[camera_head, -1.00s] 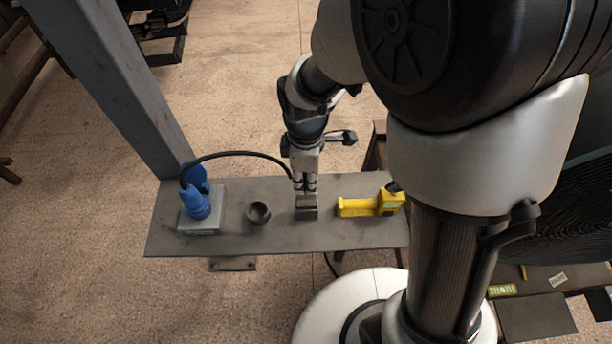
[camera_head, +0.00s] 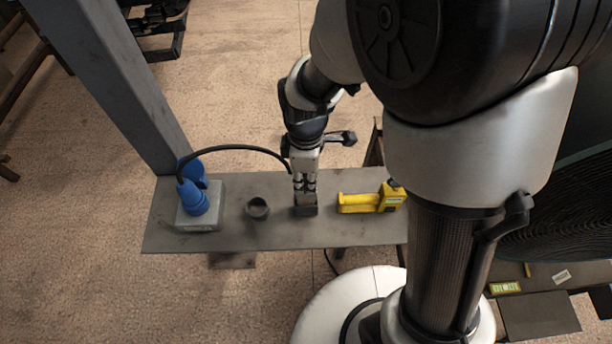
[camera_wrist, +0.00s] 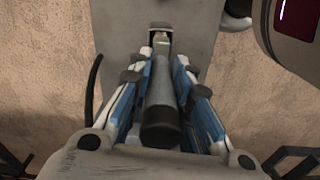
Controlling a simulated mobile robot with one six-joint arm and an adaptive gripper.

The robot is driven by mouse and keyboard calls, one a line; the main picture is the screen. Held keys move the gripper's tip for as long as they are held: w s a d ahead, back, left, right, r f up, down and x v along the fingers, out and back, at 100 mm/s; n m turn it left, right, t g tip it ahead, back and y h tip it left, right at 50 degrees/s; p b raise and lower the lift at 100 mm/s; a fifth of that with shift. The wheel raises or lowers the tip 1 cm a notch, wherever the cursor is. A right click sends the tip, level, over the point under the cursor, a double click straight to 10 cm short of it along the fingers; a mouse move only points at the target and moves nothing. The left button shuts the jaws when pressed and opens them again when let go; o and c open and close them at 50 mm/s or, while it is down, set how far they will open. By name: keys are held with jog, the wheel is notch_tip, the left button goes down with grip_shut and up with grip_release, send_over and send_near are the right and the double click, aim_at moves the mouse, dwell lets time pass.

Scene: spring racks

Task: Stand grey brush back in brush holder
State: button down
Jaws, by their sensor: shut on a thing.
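My gripper (camera_head: 305,187) points down over the metal shelf, shut on the grey brush. The brush's dark grey round handle (camera_wrist: 162,108) lies between the blue-and-white fingers in the wrist view and looks upright. A small dark grey boxy block (camera_head: 306,211), apparently the brush holder, sits on the shelf directly below the fingers. The brush's lower end is at this block; how deep it sits is hidden. In the wrist view a small framed opening with a pale inside (camera_wrist: 161,40) shows beyond the handle; I cannot tell whether it belongs to the holder.
A short dark round cup (camera_head: 257,209) stands left of the block. Further left is a grey box with a blue plug (camera_head: 195,200) and an arching black cable (camera_head: 235,153). A yellow tool (camera_head: 365,202) lies close on the right. The shelf front (camera_head: 280,236) is bare.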

aim_at(306, 186)
jog(key=shift+f+b, duration=1.15)
jog(key=shift+f, duration=0.5)
jog(key=c, duration=1.4)
grip_release()
jog(key=shift+o, duration=0.2)
notch_tip(306, 186, up, 12)
jog(key=shift+r, duration=0.1)
